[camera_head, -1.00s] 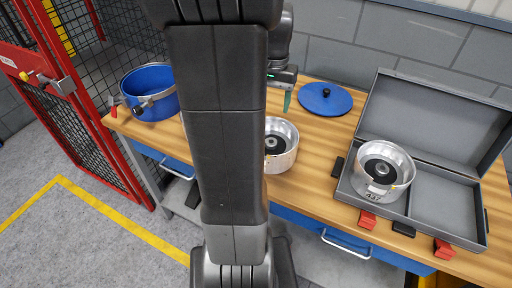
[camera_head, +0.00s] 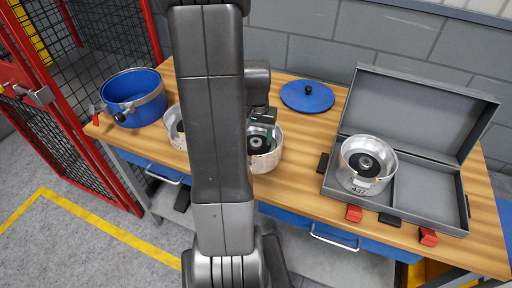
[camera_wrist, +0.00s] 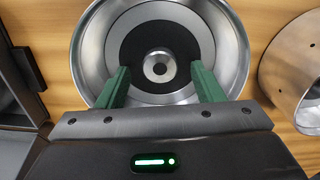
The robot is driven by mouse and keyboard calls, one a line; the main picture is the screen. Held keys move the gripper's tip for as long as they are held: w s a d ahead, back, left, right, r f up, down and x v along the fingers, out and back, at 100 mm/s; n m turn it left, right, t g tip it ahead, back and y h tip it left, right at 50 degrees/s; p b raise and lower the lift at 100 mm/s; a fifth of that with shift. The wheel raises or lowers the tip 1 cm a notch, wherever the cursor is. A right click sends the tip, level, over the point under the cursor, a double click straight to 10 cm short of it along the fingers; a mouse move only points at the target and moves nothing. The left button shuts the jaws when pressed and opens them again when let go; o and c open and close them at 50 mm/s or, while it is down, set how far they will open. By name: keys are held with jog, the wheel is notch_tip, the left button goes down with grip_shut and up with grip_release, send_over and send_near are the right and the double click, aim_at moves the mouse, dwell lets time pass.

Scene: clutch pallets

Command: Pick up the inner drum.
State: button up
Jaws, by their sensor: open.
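A silver drum with a black ring and metal hub (camera_head: 266,160) stands on the workbench, partly hidden by my arm; I take it as the inner drum. My gripper (camera_head: 269,137) is over it with the green fingers down at its mouth. In the wrist view the drum (camera_wrist: 93,57) lies under my gripper (camera_wrist: 160,72). The fingers are apart on either side of the hub, with nothing held. I cannot tell whether they touch the drum. A similar silver drum marked 437 (camera_head: 350,176) sits in the left compartment of the open grey case (camera_head: 432,215).
Another silver drum (camera_head: 173,127) is mostly behind my arm; a hollow metal one shows at the right in the wrist view (camera_wrist: 290,70). A blue pot (camera_head: 133,98) stands at the bench's left end, a blue lid (camera_head: 307,96) at the back. A red mesh cage (camera_head: 90,120) borders the left.

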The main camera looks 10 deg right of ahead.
jog(key=shift+f, duration=0.15)
grip_shut()
jog(key=shift+w, duration=0.1)
dwell(0.3)
